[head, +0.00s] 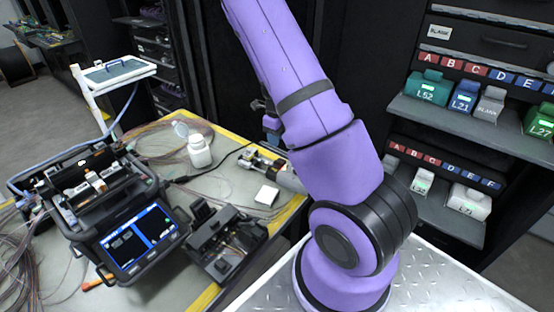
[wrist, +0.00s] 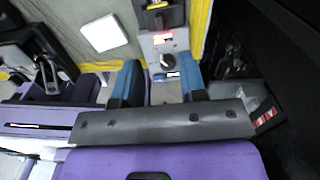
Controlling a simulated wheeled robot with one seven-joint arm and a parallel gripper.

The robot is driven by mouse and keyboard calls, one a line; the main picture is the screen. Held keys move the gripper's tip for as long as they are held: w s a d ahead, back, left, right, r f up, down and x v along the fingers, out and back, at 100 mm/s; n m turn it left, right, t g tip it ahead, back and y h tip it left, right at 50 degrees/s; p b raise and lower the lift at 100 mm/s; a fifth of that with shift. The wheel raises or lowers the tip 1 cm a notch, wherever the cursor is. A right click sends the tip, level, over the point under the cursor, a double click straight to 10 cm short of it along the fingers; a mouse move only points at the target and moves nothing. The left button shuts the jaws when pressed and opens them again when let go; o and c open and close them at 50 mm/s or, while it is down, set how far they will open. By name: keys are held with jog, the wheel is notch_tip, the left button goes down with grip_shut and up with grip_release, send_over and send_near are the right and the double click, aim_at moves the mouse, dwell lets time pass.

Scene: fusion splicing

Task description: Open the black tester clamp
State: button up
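The tester is a small grey metal unit with a red-lit display and a round knob, between and beyond my fingers in the wrist view (wrist: 152,48). A black clamp part (wrist: 168,16) with a yellow mark sits on it at the top edge of that view. In the head view the tester (head: 262,163) lies near the table's right edge, partly behind my arm. My gripper (wrist: 160,78) is open, with two blue fingers apart and nothing held between them. Its fingertips point toward the tester's knob end. In the head view my arm mostly hides the gripper.
A white square pad (head: 267,195) lies in front of the tester. A black device (head: 226,243), a white bottle (head: 199,151) and the splicer with its blue screen (head: 138,238) stand to the left. A shelf (head: 440,116) with coloured boxes stands at right.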

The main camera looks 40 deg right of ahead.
aim_at(279, 162)
notch_tip(279, 162, down, 10)
jog(key=shift+r, duration=0.1)
dwell(0.4)
grip_shut()
